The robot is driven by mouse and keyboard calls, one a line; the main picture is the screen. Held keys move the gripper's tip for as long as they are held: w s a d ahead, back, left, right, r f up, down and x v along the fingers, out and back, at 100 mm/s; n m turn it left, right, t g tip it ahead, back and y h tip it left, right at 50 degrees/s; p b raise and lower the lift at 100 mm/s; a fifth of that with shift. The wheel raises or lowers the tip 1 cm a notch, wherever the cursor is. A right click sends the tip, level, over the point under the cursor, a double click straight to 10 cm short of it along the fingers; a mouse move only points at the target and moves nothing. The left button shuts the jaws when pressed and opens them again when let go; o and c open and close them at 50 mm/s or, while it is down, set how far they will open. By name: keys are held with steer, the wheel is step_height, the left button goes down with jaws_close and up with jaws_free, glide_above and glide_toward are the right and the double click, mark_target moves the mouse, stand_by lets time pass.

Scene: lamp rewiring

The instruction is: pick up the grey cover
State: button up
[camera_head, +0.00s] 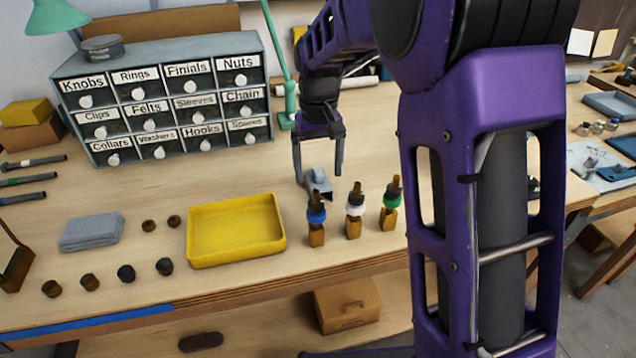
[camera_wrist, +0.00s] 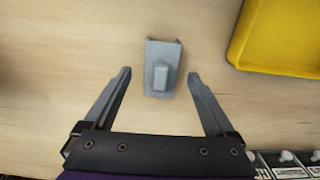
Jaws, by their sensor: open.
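The grey cover (camera_head: 319,182) lies on the wooden workbench, behind the row of small bottles. In the wrist view the grey cover (camera_wrist: 162,68) is a small tapered piece with a raised block on it, lying just beyond and between my fingertips. My gripper (camera_head: 319,178) is open and points down over the cover. In the wrist view my gripper (camera_wrist: 159,76) has its fingers spread wide, one to each side of the cover's near end, with nothing held. I cannot tell the exact height of the fingertips above the bench.
Several small bottles with coloured bands, one blue-banded (camera_head: 316,219), stand in front of the cover. A yellow tray (camera_head: 237,258) is at the left, also in the wrist view (camera_wrist: 280,38). A labelled drawer cabinet (camera_head: 165,100) stands behind.

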steer(key=shift+f, duration=0.9)
steer(key=shift+c, duration=0.3)
jaws_close()
